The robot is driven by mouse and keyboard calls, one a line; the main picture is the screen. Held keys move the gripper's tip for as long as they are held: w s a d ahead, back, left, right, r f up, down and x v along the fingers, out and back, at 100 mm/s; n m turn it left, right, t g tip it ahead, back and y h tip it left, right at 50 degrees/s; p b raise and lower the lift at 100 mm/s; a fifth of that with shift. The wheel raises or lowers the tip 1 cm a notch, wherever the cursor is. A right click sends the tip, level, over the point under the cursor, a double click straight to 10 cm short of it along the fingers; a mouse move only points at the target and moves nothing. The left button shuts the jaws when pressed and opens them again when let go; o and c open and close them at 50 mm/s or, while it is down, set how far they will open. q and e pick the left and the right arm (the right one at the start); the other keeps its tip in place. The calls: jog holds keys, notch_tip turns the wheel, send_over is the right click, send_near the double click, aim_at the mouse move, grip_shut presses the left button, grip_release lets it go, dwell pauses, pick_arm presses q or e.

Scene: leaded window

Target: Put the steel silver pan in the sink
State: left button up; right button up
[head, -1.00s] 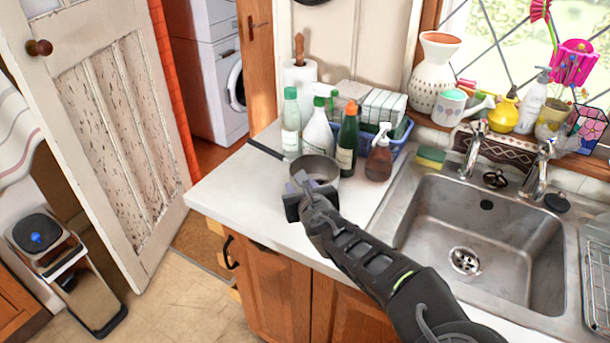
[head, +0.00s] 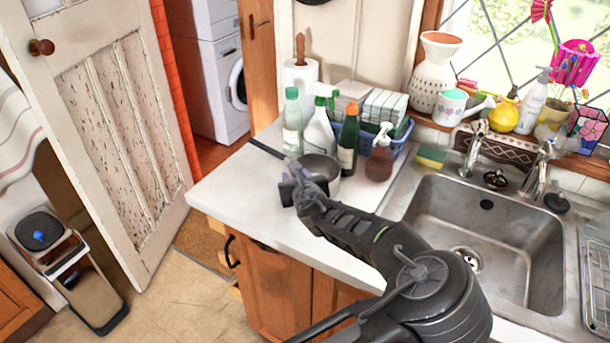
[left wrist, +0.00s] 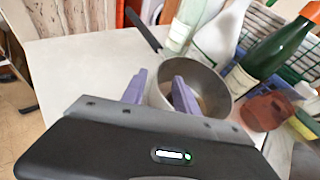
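My left gripper (head: 295,181) is at the pan's near side. In the left wrist view its purple fingers (left wrist: 159,82) are apart, one outside the pan's wall and one over its inside. I cannot tell whether they touch the wall. The steel sink (head: 525,235) is to the right, its basin empty. My right gripper is not in view.
A sponge (head: 431,157) lies by the sink. Two taps (head: 540,170) rise behind the basin. A wire rack (head: 600,275) is at far right. The counter left of the pan is clear.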

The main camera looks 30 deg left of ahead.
pick_arm(q)
jog(key=x, duration=0.3)
jog(key=shift+w+a+f, duration=0.15)
jog(key=shift+w+a, duration=0.05)
jog(key=shift+a, duration=0.05)
jog(key=shift+c, duration=0.4)
grip_shut()
dwell(1.1)
